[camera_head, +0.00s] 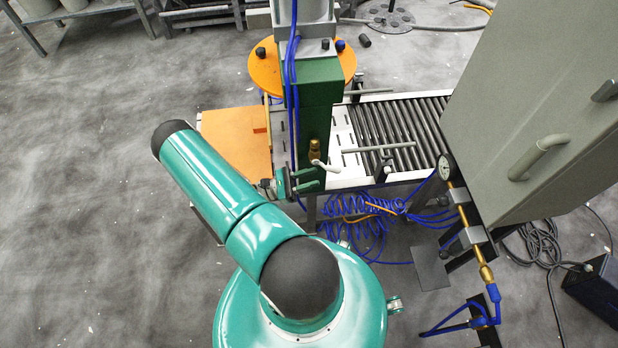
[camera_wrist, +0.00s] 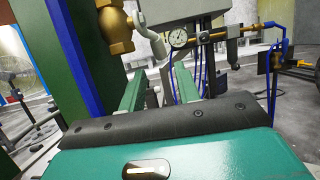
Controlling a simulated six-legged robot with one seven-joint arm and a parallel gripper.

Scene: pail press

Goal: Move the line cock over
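The line cock is a brass valve (camera_head: 315,149) on the front of the green press column (camera_head: 322,105). Its pale lever (camera_head: 327,166) points down and to the right in the head view. In the wrist view the brass body (camera_wrist: 115,28) is at the upper left, and the pale lever (camera_wrist: 152,62) hangs down from it, seen between my two green fingers. My gripper (camera_head: 316,178) is open, just below the lever in the head view. In the wrist view my gripper (camera_wrist: 159,70) shows a clear gap between its fingers. I cannot tell whether either finger touches the lever.
A roller conveyor (camera_head: 410,125) runs right of the column. A grey cabinet (camera_head: 530,110) stands beyond it. Coiled blue hoses (camera_head: 355,212) hang below the conveyor. A gauge (camera_head: 447,167) with brass pipework is at right. An orange plate (camera_head: 235,138) lies left of the column.

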